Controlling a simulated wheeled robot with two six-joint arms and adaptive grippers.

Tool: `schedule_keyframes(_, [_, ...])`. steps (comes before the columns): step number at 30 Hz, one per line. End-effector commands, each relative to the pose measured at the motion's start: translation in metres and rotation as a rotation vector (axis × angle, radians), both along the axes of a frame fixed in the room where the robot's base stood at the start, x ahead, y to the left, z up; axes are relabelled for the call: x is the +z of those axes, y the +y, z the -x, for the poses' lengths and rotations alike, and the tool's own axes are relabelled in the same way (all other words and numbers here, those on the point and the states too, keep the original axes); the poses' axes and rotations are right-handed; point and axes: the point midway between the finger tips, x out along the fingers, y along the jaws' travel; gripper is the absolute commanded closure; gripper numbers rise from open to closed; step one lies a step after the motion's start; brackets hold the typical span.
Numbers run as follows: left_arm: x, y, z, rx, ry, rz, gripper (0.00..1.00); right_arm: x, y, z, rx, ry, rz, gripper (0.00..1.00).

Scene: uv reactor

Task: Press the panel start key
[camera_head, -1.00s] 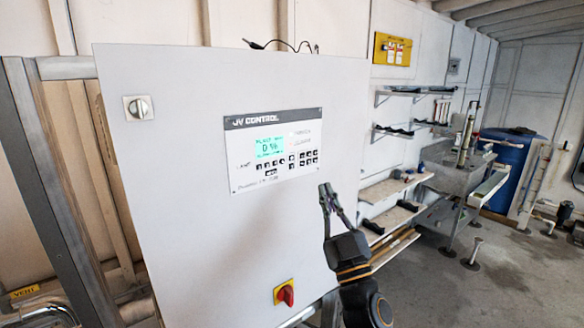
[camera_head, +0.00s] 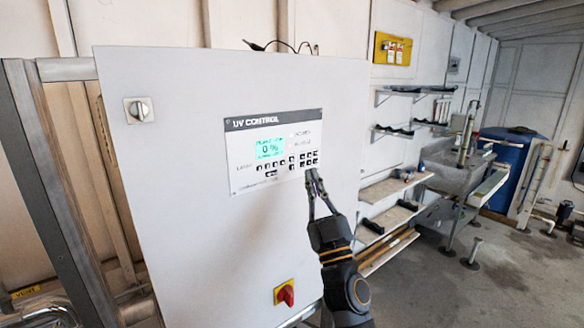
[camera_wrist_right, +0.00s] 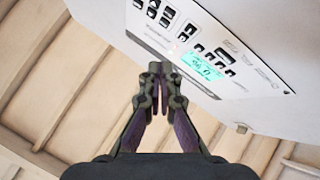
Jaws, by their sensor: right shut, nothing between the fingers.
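The UV control panel (camera_head: 238,158) is set in the front of a large white cabinet (camera_head: 190,225). Its green screen (camera_head: 270,148) reads 0 %, with rows of small dark keys (camera_head: 285,163) below and to the right. I cannot tell which key is the start key. My right gripper (camera_head: 313,172) is shut and empty, its tips by the panel's lower right corner near the right-hand keys. The right wrist view shows the closed fingertips (camera_wrist_right: 156,68) close in front of the tilted panel (camera_wrist_right: 210,65); contact cannot be told. My left gripper is not in view.
A red rotary switch (camera_head: 285,294) on a yellow plate sits low on the cabinet, and a grey lock knob (camera_head: 139,109) is at its upper left. Shelves (camera_head: 395,188), a sink (camera_head: 458,175) and a blue barrel (camera_head: 503,160) stand right. Floor at the right is partly clear.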

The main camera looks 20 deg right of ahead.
Motion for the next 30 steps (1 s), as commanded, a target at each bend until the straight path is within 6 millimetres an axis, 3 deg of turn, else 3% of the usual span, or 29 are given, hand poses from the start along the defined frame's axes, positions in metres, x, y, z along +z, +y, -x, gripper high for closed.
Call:
schedule_keyframes(10, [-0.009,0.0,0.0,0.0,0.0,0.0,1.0,-0.001,0.012,-0.032,0.0,0.0,0.0,1.0])
schedule_keyframes(30, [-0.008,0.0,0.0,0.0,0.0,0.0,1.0,-0.001,0.013,-0.035,0.0,0.001,0.001,1.0])
